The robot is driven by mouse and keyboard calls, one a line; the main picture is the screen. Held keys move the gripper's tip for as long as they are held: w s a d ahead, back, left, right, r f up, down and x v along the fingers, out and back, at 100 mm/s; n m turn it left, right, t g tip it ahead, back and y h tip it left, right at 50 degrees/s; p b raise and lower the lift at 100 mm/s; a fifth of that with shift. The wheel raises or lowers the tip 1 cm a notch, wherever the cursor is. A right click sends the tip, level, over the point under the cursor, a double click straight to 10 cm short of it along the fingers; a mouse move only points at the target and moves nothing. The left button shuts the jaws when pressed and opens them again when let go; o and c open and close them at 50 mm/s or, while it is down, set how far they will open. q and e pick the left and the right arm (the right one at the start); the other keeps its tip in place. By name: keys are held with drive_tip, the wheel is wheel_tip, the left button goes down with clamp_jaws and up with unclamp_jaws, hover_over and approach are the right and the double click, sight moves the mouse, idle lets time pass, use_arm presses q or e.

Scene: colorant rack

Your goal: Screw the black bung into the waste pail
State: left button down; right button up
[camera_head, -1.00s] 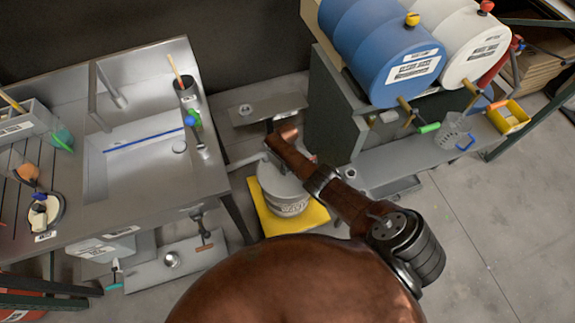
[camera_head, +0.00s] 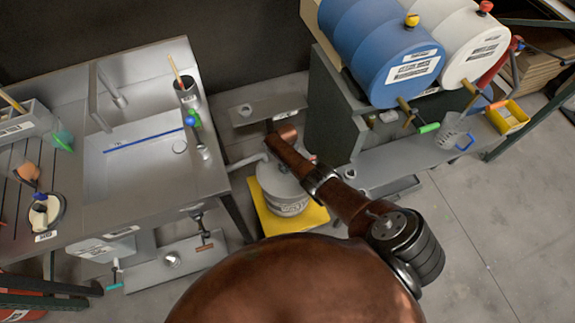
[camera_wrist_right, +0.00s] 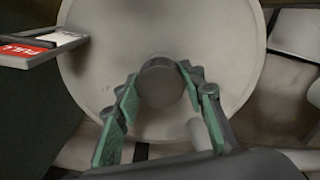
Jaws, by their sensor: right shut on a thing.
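The waste pail (camera_head: 287,204) is a pale round drum on a yellow platform, partly covered by my right arm in the head view. In the right wrist view its round lid (camera_wrist_right: 105,65) fills the middle. The bung (camera_wrist_right: 160,85) is a short dark grey cylinder over the lid, near its centre. My right gripper (camera_wrist_right: 162,92), with green finger pads, is shut on the bung, one finger on each side. I cannot tell whether the bung is seated in its hole. In the head view this gripper is hidden behind my arm. My left gripper is not in view.
A yellow platform (camera_head: 263,217) lies under the pail. A steel sink bench (camera_head: 215,178) stands to the left, and a dark cabinet (camera_head: 335,115) with blue (camera_head: 375,45) and white drums (camera_head: 462,45) to the right. A red-and-white tag (camera_wrist_right: 30,50) juts over the lid's left edge.

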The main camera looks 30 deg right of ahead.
drive_tip(key=m, duration=0.4)
drive_tip(key=shift+m, duration=0.4)
drive_tip(key=m, duration=0.4)
drive_tip(key=shift+m, duration=0.4)
drive_tip(key=shift+c, duration=0.2)
drive_tip(key=o, duration=1.1)
drive_tip(key=shift+a, duration=0.1)
drive_tip(key=n, duration=0.3)
drive_tip(key=shift+f, duration=0.1)
drive_tip(key=n, duration=0.4)
drive_tip(key=shift+n, duration=0.3)
drive_tip(key=n, duration=0.6)
